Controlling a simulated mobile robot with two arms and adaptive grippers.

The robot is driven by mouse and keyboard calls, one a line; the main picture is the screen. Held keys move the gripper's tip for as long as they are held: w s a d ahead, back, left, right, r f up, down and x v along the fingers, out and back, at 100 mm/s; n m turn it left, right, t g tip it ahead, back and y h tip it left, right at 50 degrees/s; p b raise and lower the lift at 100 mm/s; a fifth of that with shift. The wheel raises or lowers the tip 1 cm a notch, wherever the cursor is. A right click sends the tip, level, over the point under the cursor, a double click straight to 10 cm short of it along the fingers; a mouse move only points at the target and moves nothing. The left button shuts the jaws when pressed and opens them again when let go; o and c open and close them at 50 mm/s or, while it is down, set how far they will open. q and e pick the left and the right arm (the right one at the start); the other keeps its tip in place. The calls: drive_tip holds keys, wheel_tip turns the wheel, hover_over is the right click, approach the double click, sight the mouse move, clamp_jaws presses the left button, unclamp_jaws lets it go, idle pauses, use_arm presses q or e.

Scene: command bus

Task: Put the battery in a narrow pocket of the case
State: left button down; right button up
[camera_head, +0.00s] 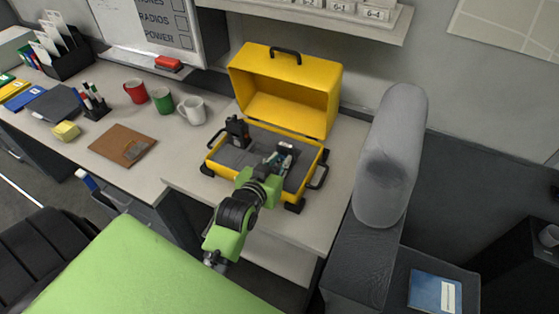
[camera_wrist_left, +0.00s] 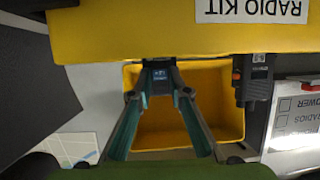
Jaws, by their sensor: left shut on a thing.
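The yellow case (camera_head: 215,165) stands open on the desk with grey foam (camera_head: 232,157) inside. My left gripper (camera_head: 279,160) is over the right part of the foam, with its fingers shut on the battery (camera_head: 287,147), a small dark block. In the left wrist view the battery (camera_wrist_left: 162,76), with a blue mark, sits between the two fingertips (camera_wrist_left: 161,92). The gripper and battery cover that part of the foam. I cannot tell whether the battery is above a narrow pocket or partly in it. My right gripper is in neither view.
A black radio (camera_head: 237,131) stands upright at the left of the foam; it also shows in the left wrist view (camera_wrist_left: 255,82). The raised lid (camera_head: 290,82) is behind the foam. Mugs (camera_head: 192,110) and a brown clipboard (camera_head: 122,145) lie left. A grey seat back (camera_head: 390,155) is right.

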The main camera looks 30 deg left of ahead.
use_arm(q)
drive_tip(key=shift+f, duration=0.2)
idle(0.3)
drive_tip(key=c, duration=1.8)
unclamp_jaws()
drive_tip(key=shift+f, duration=0.1)
drive_tip(key=shift+s, duration=0.1)
drive_tip(key=v, duration=1.2)
drive_tip(key=shift+f, duration=0.1)
